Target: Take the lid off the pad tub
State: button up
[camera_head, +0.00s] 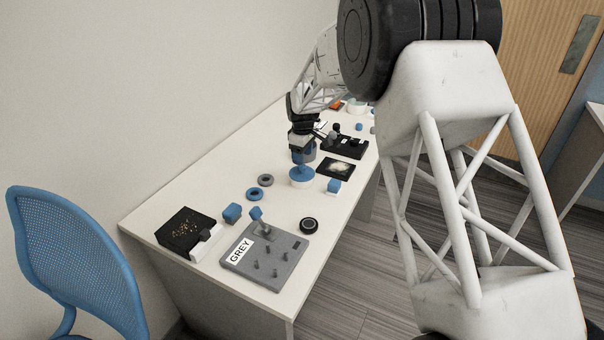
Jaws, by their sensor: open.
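The pad tub (302,183) is a small round white tub on the bench, near the middle of the view. Its blue lid (301,173) sits on top. My gripper (303,160) is open and points down directly over the lid. Blue shows between or on the fingers, and I cannot tell whether it is part of the lid or of the fingers. The fingertips are close to the top of the lid; at this size I cannot tell whether they touch it.
Nearer are a blue block (232,213), a black box (184,230) and a grey peg board (262,262) labelled GREY.

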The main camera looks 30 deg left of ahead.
aim_at(302, 170)
jog(key=shift+f, duration=0.2)
jog(key=shift+a+f, duration=0.1)
jog(key=shift+f, duration=2.45)
jog(key=c, duration=1)
